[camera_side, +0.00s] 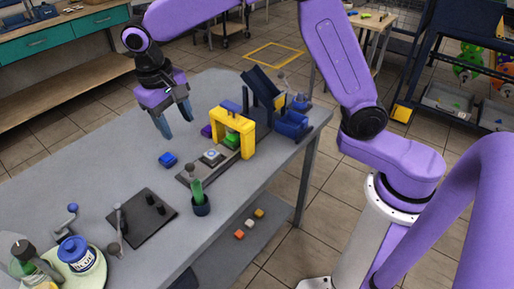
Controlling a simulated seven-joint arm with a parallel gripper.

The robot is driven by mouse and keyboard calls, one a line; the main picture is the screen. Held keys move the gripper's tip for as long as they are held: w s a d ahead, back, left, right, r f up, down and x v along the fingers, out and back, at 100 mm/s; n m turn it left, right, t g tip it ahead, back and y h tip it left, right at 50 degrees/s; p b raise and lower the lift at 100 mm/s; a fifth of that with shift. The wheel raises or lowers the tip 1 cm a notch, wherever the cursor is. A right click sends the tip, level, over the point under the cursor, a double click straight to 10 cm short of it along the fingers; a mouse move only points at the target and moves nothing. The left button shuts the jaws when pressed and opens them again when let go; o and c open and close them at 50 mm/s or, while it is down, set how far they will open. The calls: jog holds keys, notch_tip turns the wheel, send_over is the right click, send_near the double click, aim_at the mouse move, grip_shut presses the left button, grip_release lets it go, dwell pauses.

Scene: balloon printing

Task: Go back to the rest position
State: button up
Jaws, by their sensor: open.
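My gripper (174,127) is open and empty. It hangs above the far left part of the grey table (105,158), fingers pointing down. My purple arm reaches over the table from the right. No rest position is marked in view.
A yellow frame (247,137) with a green part (232,140) and a dark blue machine (290,122) stand right of the gripper.

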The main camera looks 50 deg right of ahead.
jog(key=s+d+n+y, duration=0.1)
jog(key=s+d+n, duration=0.5)
jog(key=s, duration=0.8)
jog(key=s+d+f+n+y, duration=0.1)
jog(key=s+d+n, duration=0.5)
jog(key=s+d, duration=0.4)
jog(key=s, duration=0.5)
jog(key=shift+s, duration=0.3)
